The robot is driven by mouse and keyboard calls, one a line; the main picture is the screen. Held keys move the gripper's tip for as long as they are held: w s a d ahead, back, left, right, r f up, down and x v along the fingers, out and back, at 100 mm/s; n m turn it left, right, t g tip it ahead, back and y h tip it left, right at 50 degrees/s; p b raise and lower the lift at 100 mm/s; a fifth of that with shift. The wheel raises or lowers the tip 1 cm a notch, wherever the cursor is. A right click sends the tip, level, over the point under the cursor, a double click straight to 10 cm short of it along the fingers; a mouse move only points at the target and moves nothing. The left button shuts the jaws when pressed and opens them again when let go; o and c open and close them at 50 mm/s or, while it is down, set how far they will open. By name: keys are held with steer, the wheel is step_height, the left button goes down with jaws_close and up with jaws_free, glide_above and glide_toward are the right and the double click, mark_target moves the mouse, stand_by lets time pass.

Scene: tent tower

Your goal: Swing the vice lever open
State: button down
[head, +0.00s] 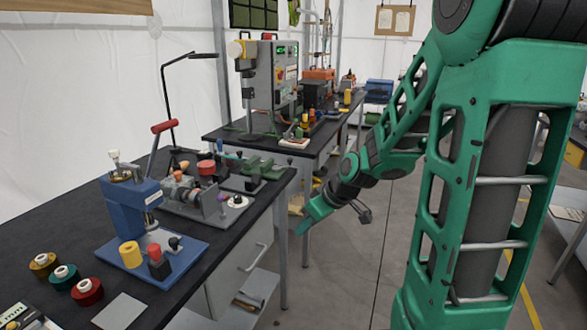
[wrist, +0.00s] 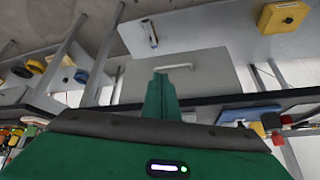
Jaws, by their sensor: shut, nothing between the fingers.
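A small green vice-like tool (head: 262,168) sits near the front edge of the near dark workbench, toward its far end. It is too small to make out its lever or how that is set. My gripper (head: 305,228) hangs over the aisle to the right of this bench, below the benchtop in the picture and apart from the tool. Its green fingers are together and empty. In the wrist view the closed fingers (wrist: 160,93) point at a grey cabinet front with a pale handle (wrist: 175,67); I cannot pick out the vice there.
On the near bench (head: 60,235) stand a blue press (head: 132,205) with a red-ended lever, a grey lathe-like machine (head: 190,195) and several coloured spools (head: 86,291). A thin black lamp (head: 168,95) rises behind. A second bench (head: 225,138) stands beyond. The aisle floor (head: 345,285) is clear.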

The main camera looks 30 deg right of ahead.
steer(key=w+a+n+t+y, duration=0.2)
steer(key=w+t, duration=0.2)
steer(key=w, duration=0.6)
steer(key=m+t+h, duration=0.7)
steer(key=t, duration=0.1)
glide_toward(291, 161)
steer(key=shift+w+d, duration=0.15)
steer(key=shift+w, duration=0.9)
steer(key=shift+w+d, duration=0.2)
steer(key=shift+w, duration=0.85)
steer(key=shift+w+d, duration=0.15)
steer(key=shift+w, duration=0.9)
steer(key=shift+a+y, duration=0.1)
steer(key=shift+y, duration=0.2)
